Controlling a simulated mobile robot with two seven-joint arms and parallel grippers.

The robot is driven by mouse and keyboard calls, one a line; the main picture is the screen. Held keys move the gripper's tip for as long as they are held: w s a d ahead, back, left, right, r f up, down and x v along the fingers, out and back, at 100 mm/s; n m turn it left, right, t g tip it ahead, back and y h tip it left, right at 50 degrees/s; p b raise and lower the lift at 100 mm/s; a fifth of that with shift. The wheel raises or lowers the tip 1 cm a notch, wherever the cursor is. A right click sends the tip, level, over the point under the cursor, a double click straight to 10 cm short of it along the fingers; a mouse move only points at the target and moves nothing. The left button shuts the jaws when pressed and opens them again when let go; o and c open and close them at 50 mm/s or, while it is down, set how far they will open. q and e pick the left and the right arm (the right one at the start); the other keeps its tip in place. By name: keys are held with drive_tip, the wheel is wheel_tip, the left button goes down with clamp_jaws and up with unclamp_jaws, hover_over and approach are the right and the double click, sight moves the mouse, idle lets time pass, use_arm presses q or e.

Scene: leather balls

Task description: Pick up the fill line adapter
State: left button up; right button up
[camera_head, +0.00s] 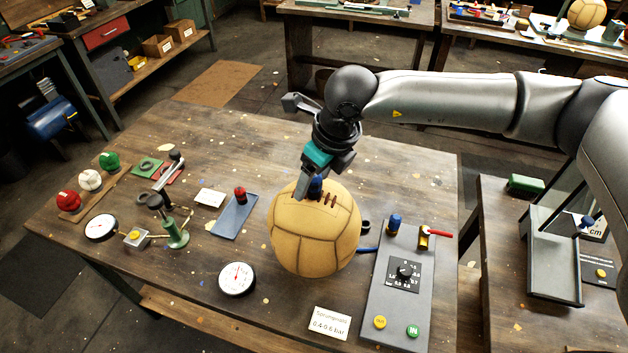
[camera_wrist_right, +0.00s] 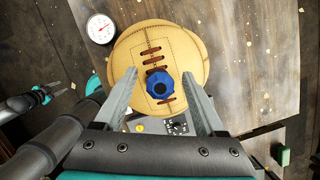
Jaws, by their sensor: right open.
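A blue faceted piece, apparently the fill line adapter (camera_wrist_right: 160,88), stands on top of the tan leather ball (camera_head: 314,235) beside its brown lacing. It also shows in the head view (camera_head: 316,188), partly hidden by a finger. My right gripper (camera_head: 309,190) is open above the ball. In the wrist view its two fingers (camera_wrist_right: 160,92) lie on either side of the blue piece, with gaps to both; I cannot tell whether the tips are at its height. My left gripper (camera_wrist_right: 45,95) shows small at the left of the wrist view, its jaws unclear.
A grey panel (camera_head: 399,290) with a dial, a blue fitting (camera_head: 394,224) and a red-handled valve (camera_head: 432,234) stands right of the ball. A white gauge (camera_head: 237,279) lies in front left. A blue plate (camera_head: 234,217) with a red-topped piece lies left. The table's back is clear.

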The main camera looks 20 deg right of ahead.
drive_tip(key=shift+c, duration=0.3)
clamp_jaws()
drive_tip(key=shift+r, duration=0.1)
